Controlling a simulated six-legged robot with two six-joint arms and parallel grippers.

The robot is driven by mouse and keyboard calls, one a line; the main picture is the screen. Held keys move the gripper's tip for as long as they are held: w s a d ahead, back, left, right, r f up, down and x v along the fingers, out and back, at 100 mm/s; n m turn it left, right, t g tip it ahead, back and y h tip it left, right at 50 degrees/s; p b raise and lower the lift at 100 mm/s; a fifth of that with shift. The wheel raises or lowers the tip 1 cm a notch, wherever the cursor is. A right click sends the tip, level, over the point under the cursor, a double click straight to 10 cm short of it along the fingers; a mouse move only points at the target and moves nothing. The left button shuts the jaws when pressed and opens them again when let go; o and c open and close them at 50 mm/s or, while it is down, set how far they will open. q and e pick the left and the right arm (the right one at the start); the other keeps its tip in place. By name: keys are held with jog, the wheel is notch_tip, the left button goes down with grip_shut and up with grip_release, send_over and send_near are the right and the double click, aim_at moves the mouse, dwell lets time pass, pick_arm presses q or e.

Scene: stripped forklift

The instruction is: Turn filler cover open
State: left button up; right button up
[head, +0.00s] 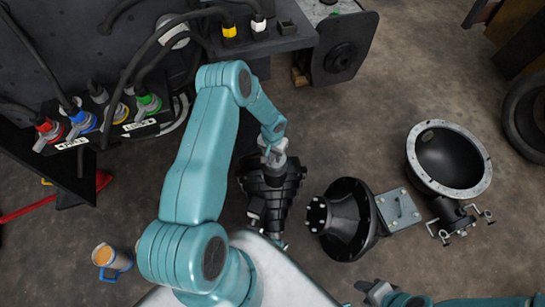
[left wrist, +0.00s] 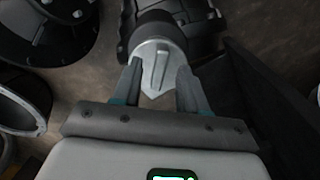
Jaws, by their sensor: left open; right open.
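A grey wedge-faced knob (left wrist: 158,65), which looks like the filler cover, sits on the end of a black ribbed body (head: 268,190). The body also shows at the top of the left wrist view (left wrist: 195,22). My left gripper (head: 273,148) is at the upper end of that body. In the left wrist view, its two open fingers (left wrist: 160,75) stand on either side of the knob; I cannot tell whether they touch it. My right gripper (head: 366,291) is open and empty at the bottom of the head view, apart from the body.
A black flanged hub (head: 345,215) and a black bowl with a grey rim (head: 440,125) lie right of the body. Coloured connectors (head: 82,122) and cables fill the upper left. A mug (head: 108,256) stands lower left.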

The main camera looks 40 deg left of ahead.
pick_arm(q)
jog(key=shift+f, duration=1.25)
